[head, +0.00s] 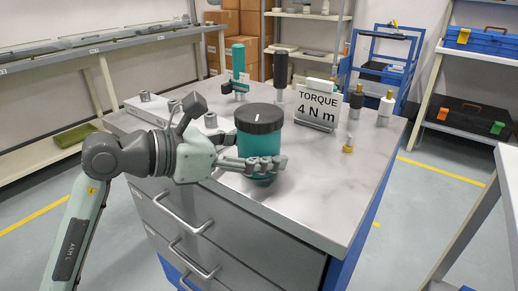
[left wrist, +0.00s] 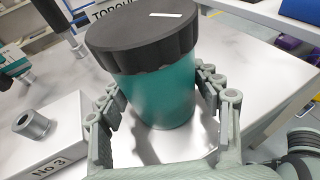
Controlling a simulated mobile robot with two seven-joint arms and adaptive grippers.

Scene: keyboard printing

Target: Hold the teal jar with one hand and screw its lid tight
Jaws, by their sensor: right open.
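The teal jar (head: 258,147) stands upright near the front edge of the grey marbled worktop. Its ridged black lid (head: 259,118), with a white mark on top, sits on it; how tight it is cannot be told. My left gripper (head: 262,164) reaches in from the left, low on the jar, with one finger across its front. In the left wrist view the jar (left wrist: 158,92) is between the two fingers, which look pressed against its sides, below the lid (left wrist: 143,35). My right gripper is not visible.
A sign (head: 318,104) reading "TORQUE 4 N m" stands behind the jar to the right. A teal-handled tool (head: 238,62) and a dark upright cylinder (head: 281,69) stand behind. Small brass-tipped pieces (head: 385,107) are at right. A block (head: 147,108) holds metal sockets at left. The front right worktop is clear.

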